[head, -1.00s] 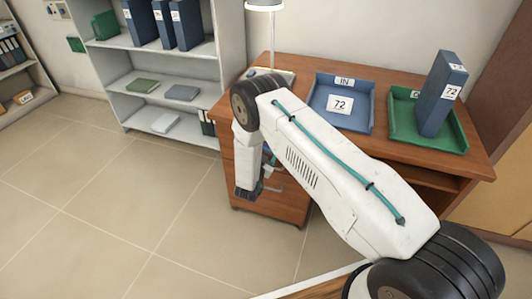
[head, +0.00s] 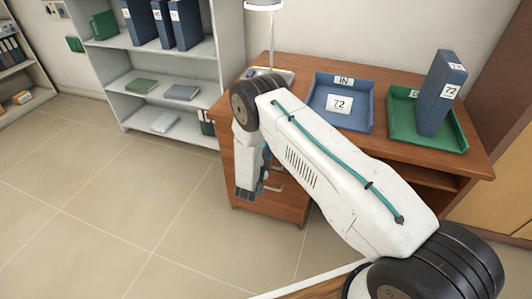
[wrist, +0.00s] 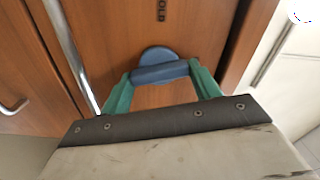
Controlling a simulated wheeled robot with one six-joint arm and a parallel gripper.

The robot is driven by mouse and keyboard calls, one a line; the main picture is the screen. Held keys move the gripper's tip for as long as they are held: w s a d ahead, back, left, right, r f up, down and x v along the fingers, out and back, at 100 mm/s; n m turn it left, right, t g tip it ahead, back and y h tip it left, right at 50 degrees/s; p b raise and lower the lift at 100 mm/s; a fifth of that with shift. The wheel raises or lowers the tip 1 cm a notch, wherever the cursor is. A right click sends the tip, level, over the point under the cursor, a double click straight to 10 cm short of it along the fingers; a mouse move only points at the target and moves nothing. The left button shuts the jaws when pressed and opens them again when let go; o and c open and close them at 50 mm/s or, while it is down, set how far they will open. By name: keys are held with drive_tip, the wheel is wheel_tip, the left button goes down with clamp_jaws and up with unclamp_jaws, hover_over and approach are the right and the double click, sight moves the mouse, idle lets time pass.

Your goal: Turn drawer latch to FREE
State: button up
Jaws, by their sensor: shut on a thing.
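The drawer latch (wrist: 158,55) is a blue round knob with a raised bar, on a brown wooden front in the wrist view. My gripper (wrist: 161,73) has its two green fingers at the two ends of the bar and is shut on it. Black letters reading "OLD" stand above the latch; the rest of the word is cut off. In the head view my gripper (head: 251,188) is in front of the desk's drawer unit (head: 265,208). The latch cannot be made out there.
Metal bar handles show on both sides in the wrist view, one left (wrist: 70,55) and one right (wrist: 272,48). On the desk stand a blue tray (head: 318,108) and a green tray (head: 405,143) holding a blue binder (head: 438,95). Floor left of the desk is clear.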

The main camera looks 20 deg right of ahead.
drive_tip(key=shift+f+m, duration=0.1)
drive_tip(key=shift+m, duration=1.5)
drive_tip(key=o, duration=1)
drive_tip(key=v, duration=0.7)
drive_tip(key=shift+s+a, duration=0.15)
drive_tip(key=shift+s, duration=0.2)
